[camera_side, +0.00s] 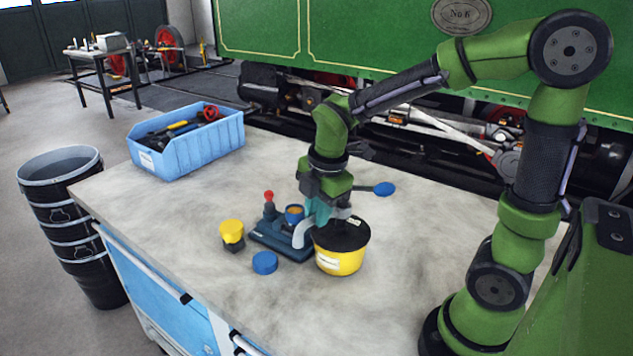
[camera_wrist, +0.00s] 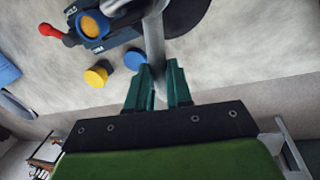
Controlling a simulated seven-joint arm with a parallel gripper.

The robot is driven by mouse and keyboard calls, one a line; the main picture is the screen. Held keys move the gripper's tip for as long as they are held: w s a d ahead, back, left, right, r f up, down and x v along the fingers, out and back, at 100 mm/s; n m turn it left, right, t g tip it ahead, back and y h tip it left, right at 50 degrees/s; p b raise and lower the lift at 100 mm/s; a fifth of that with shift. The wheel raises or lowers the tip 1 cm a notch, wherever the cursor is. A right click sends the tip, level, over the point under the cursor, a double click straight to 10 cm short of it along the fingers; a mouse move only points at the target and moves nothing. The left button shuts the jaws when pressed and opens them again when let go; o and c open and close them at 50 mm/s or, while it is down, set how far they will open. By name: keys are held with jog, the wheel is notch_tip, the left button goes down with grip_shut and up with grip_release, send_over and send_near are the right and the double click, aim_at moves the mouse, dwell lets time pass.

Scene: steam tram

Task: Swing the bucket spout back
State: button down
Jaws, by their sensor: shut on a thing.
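The yellow bucket (camera_side: 338,262) with a dark top stands on the workbench, right of a dark blue device. A pale grey curved spout (camera_side: 301,232) shows between the bucket and the device; it also shows in the wrist view (camera_wrist: 153,35). My gripper (camera_side: 317,212) points down over the bucket's left side. In the wrist view, its teal fingers (camera_wrist: 158,78) are shut on the spout. The bucket's dark top shows at the upper edge there (camera_wrist: 188,14). The gripper partly hides the spout and bucket in the side view.
The device (camera_side: 275,238) carries a red knob (camera_side: 268,195) and a blue cup (camera_side: 294,213) with orange contents. A yellow-capped piece (camera_side: 232,232) and a blue disc (camera_side: 265,262) lie nearby. A blue knob (camera_side: 384,189) sticks out behind my gripper. A blue bin (camera_side: 192,150) stands far left.

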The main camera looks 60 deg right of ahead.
jog(key=shift+s+r+n, duration=0.1)
jog(key=shift+s+n, duration=0.7)
jog(key=shift+n, duration=0.4)
jog(key=c, duration=1)
grip_release()
jog(key=s+r, duration=0.1)
jog(key=r, duration=0.4)
jog(key=s+r, duration=0.1)
jog(key=r, duration=0.5)
jog(key=s+r, duration=0.1)
jog(key=r, duration=0.4)
jog(key=shift+s+r, duration=0.2)
jog(key=shift+r, duration=0.05)
